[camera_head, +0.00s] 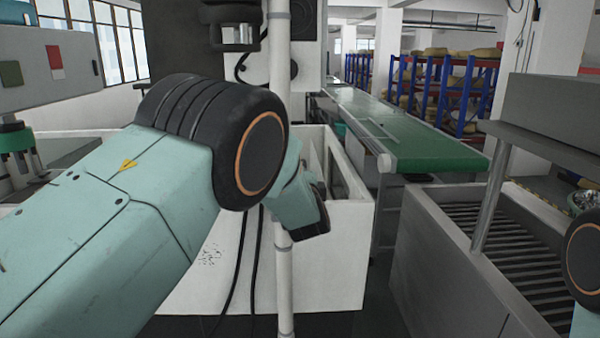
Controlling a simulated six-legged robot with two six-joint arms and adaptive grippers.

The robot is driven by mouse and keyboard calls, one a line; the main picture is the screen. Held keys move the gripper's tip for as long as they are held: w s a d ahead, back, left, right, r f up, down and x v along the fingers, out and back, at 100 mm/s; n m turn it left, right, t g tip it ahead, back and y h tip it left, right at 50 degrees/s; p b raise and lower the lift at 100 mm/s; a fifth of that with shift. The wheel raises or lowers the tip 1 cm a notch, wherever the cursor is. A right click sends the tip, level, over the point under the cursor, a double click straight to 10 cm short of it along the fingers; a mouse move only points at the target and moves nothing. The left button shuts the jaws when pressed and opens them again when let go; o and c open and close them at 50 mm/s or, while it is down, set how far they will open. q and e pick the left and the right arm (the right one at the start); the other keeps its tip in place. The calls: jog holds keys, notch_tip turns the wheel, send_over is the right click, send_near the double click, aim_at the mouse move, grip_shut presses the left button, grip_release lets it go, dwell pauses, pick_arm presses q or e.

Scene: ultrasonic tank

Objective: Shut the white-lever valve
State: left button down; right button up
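I cannot make out the white-lever valve; my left arm covers a large part of the middle. A white vertical pipe (280,60) runs down in front of the white tank (335,262), passing behind my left arm's black joint and showing again below it. My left arm reaches in from the left to the pipe and tank. Its wrist end shows just right of the pipe, but no gripper fingers show. Only a piece of my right arm shows at the right edge, and its gripper is out of view.
A green conveyor (400,135) runs behind the tank. A grey slatted bin (440,260) with a metal post stands at right. A grey control box (45,70) is at left. Dark cables (258,250) hang beside the pipe. A floor gap lies between tank and bin.

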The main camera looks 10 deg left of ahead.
pick_arm(q)
jog(key=c, duration=1.1)
grip_release()
jog(key=shift+d, duration=0.15)
notch_tip(320, 180, up, 10)
jog(key=shift+s+f, duration=0.1)
